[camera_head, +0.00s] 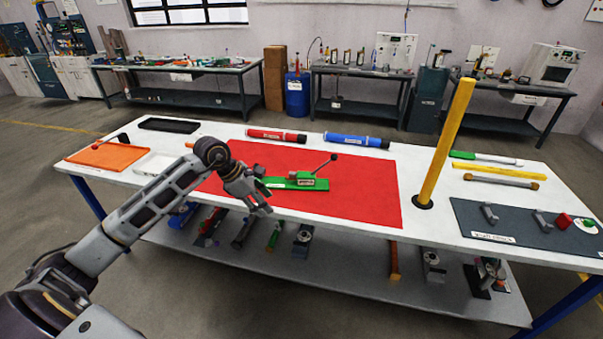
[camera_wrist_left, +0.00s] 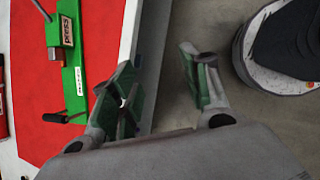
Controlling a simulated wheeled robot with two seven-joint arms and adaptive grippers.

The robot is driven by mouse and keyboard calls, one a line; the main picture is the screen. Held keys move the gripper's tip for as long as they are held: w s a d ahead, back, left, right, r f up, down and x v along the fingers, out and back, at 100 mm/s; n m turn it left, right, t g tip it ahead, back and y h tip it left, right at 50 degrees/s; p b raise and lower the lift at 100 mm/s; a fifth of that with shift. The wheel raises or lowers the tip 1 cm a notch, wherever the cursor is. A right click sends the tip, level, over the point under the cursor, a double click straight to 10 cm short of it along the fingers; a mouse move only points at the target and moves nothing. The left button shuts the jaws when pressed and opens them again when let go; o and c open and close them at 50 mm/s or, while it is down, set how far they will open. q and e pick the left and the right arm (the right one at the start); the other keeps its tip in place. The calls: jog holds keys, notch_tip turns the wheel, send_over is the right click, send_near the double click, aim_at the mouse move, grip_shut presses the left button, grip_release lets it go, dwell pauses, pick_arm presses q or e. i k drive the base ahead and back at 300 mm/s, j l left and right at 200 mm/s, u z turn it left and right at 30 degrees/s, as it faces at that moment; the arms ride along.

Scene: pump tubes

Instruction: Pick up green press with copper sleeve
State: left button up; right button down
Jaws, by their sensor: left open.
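The green press (camera_head: 300,180) lies on the red mat (camera_head: 345,205) on the white table. It has a long green base, a block with a label, and a thin lever ending in a dark knob. In the left wrist view the press (camera_wrist_left: 76,80) is at the upper left, with a copper-coloured sleeve (camera_wrist_left: 54,54) at its block. My left gripper (camera_head: 265,205) is open and empty at the mat's near side, just left of and nearer than the press. In the left wrist view its fingers (camera_wrist_left: 160,85) are apart, over the table edge and floor. My right gripper is not seen.
A red tube (camera_head: 277,136) and a blue tube (camera_head: 356,140) lie behind the mat. A tall yellow post (camera_head: 446,145) stands at its right. An orange tray (camera_head: 100,153) is at the left, a dark mat with small parts (camera_head: 490,220) at the right. The lower shelf holds several tools.

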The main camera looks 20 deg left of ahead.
aim_at(304, 182)
jog(key=i+j+z, duration=0.25)
jog(key=j, duration=0.3)
jog(key=j+z, duration=0.25)
jog(key=j, duration=0.25)
jog(key=i+j+z, duration=0.25)
jog(key=j, duration=0.35)
jog(key=k, duration=0.1)
